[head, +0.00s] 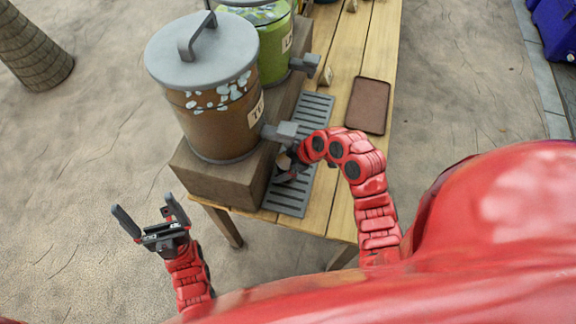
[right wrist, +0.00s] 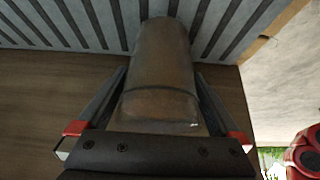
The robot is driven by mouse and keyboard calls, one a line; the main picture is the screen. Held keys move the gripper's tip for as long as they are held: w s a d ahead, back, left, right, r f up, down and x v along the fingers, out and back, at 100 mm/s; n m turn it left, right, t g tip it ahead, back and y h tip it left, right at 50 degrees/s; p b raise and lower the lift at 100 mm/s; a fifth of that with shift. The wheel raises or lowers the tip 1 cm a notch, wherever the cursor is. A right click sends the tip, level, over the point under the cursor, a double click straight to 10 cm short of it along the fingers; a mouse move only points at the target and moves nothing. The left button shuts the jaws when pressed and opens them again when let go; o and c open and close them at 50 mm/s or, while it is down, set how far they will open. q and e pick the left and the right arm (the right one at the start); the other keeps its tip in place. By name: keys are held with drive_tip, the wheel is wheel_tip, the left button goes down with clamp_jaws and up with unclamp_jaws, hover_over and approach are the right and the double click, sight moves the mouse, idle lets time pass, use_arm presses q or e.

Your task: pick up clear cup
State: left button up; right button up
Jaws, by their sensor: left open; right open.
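A see-through, brown-tinted cup (right wrist: 163,70) stands out in the middle of the right wrist view, by the slats of the grey drip grate. My right gripper (right wrist: 160,95) is open, with one finger on each side of the cup. I cannot tell whether the fingers touch it. In the head view my right gripper (head: 286,173) is low over the grate, below the tap of the brown dispenser, and the cup is mostly hidden there. My left gripper (head: 146,212) is open and empty, over the ground left of the table.
The brown lidded dispenser (head: 213,115) stands on a wooden block (head: 215,183), with its tap (head: 281,131) close above my right gripper. A green dispenser (head: 272,45) is behind it. The slotted grate (head: 290,200) and a brown tray (head: 368,105) lie on the wooden table (head: 345,75).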

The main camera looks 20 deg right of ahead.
drive_tip(key=shift+w+a+f, duration=0.1)
drive_tip(key=shift+a+f, duration=0.05)
drive_tip(key=shift+f, duration=0.15)
clamp_jaws()
idle(0.5)
